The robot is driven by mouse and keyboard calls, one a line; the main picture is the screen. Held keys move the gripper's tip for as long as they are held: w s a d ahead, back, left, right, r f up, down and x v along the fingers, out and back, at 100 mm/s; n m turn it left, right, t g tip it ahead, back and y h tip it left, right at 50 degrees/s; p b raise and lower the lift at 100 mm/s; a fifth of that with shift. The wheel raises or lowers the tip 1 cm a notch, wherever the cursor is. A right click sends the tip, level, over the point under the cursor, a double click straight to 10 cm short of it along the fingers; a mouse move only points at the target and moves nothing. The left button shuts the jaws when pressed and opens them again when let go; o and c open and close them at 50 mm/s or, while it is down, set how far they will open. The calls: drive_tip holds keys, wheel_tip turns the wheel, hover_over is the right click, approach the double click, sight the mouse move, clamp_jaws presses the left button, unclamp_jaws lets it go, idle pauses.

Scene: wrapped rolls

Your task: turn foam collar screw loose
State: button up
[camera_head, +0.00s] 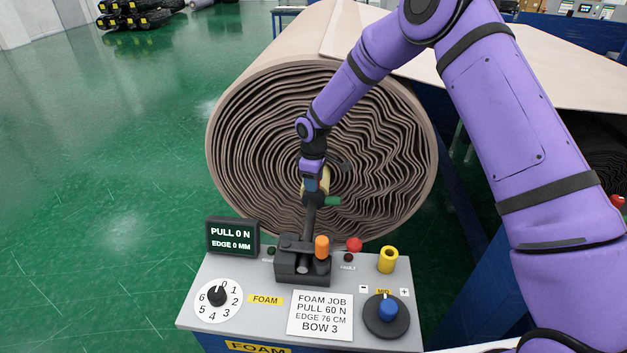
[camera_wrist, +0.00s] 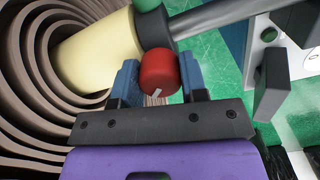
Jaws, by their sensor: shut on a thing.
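The red collar screw (camera_wrist: 160,70) is a round knob with a short white mark on its end. In the wrist view it sits between the two blue fingers of my gripper (camera_wrist: 160,82), which is shut on it. A dark collar (camera_wrist: 152,30) lies behind the knob, partly hidden, around the grey shaft (camera_wrist: 215,20). The pale yellow core (camera_wrist: 95,50) is beside the collar. In the head view, my gripper (camera_head: 311,186) is in front of the roll's centre and hides the screw.
A big brown wound roll (camera_head: 250,150) stands behind. The grey control panel (camera_head: 250,335) stands in front, with a numbered dial (camera_head: 217,297), a blue knob (camera_head: 387,308) and a screen (camera_head: 232,237) reading PULL 0 N, EDGE 0 MM. Green floor (camera_head: 100,180) is clear at left.

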drive_tip(key=shift+n, duration=1.4)
drive_tip(key=o, duration=0.9)
drive_tip(key=shift+r, duration=0.15)
wheel_tip(320, 180, up, 11)
drive_tip(key=shift+f, duration=0.2)
